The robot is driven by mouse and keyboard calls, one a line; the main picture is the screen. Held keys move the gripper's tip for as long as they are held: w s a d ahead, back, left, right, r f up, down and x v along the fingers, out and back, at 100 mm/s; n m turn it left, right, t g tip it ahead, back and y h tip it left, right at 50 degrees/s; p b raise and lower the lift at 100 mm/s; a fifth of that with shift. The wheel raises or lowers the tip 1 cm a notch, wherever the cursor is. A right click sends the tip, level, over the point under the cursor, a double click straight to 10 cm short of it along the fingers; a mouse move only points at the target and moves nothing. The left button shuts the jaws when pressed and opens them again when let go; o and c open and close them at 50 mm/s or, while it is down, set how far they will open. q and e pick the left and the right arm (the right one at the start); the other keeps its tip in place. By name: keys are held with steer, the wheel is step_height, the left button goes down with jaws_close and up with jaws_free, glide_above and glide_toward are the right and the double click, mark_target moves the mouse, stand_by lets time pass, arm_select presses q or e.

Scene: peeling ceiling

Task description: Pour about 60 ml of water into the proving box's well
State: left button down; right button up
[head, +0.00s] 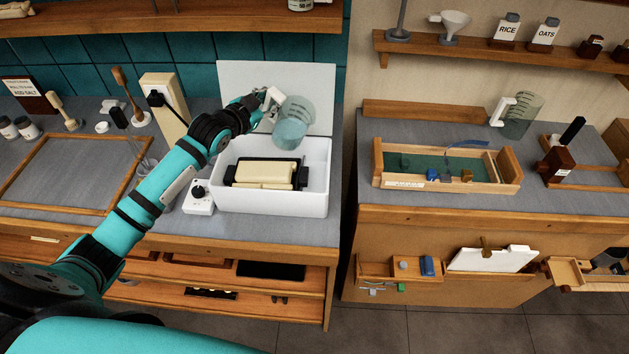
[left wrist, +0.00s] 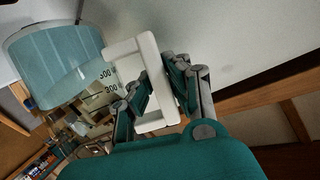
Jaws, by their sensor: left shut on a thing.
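My left gripper (head: 268,101) is shut on the white handle (left wrist: 140,80) of a clear measuring jug (head: 297,108) with graduation marks. The jug holds bluish water (head: 290,133) and hangs above the back of the proving box (head: 232,205), leaning somewhat. In the left wrist view the jug (left wrist: 55,55) is at upper left. The proving box is a white open tub with its pale lid (head: 240,85) raised behind. A cream block with black ends (head: 266,172) sits inside. I cannot make out the well or any stream of water. My right gripper is not in view.
A white knob unit (head: 198,195) stands left of the box, and a tall cream stand (head: 165,105) behind it. A second jug (head: 520,117) and a wooden tray (head: 397,186) are on the right counter. A gap separates the counters.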

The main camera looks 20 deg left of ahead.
mark_target(281, 93)
arm_select(q)
steer(key=shift+r, duration=0.3)
steer(key=shift+r+m, duration=0.15)
steer(key=shift+m, duration=0.25)
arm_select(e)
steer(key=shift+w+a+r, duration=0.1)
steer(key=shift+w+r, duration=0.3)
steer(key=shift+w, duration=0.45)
arm_select(q)
steer(key=shift+d+r+m+t+p, duration=0.15)
steer(key=shift+r+m+t+p, duration=0.2)
steer(key=shift+p, duration=0.25)
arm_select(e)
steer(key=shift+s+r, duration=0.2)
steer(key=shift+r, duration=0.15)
arm_select(q)
steer(key=shift+d+r+m+y, duration=0.15)
steer(key=shift+r+m+y, duration=0.05)
steer(key=shift+m+y, duration=0.2)
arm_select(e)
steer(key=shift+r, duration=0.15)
arm_select(q)
steer(key=shift+r, duration=0.1)
steer(key=shift+d+r+m+t, duration=0.15)
steer(key=shift+m+t, duration=0.1)
steer(key=shift+m, duration=0.1)
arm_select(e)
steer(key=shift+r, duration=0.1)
